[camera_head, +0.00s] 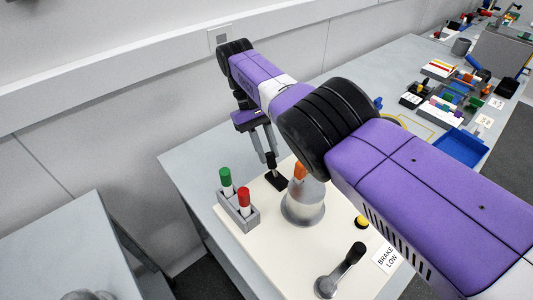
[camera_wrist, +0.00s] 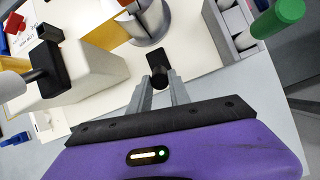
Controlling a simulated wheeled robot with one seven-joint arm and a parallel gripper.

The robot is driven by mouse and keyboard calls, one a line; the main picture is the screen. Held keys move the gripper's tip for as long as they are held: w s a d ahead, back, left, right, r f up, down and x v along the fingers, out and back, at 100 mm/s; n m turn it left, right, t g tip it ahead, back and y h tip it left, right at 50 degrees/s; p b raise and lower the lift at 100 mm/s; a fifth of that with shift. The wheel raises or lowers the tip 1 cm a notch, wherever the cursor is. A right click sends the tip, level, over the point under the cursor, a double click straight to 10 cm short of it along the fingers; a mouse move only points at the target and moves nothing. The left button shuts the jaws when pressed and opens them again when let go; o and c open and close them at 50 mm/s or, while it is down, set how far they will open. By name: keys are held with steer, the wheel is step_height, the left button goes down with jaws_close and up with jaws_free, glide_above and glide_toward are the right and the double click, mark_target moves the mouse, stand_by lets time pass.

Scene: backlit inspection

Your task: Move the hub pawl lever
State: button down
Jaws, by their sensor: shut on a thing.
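A black piece with an upright knob (camera_head: 277,181), which looks like the hub pawl lever, sits on the cream board (camera_head: 248,246) beside the silver hub (camera_head: 303,207). My gripper (camera_head: 270,155) reaches down from above and is shut on the knob. In the wrist view the black knob (camera_wrist: 160,80) is between the two fingertips, with its dark flat part just beyond. The hub (camera_wrist: 150,22) stands past it. An orange part (camera_head: 300,170) shows at the hub's top. My arm hides some of the board to the right.
A grey holder (camera_head: 239,213) with green and red capped markers stands left of the hub. A black-knobbed crank (camera_head: 349,262), a yellow button (camera_head: 361,222) and a BRAKE LOW label (camera_head: 387,258) are at the front right. Trays (camera_head: 460,148) lie farther right; a wall runs behind.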

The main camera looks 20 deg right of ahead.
stand_by(0.4)
steer(key=c, duration=1.2)
jaws_free()
steer(key=shift+r, duration=0.15)
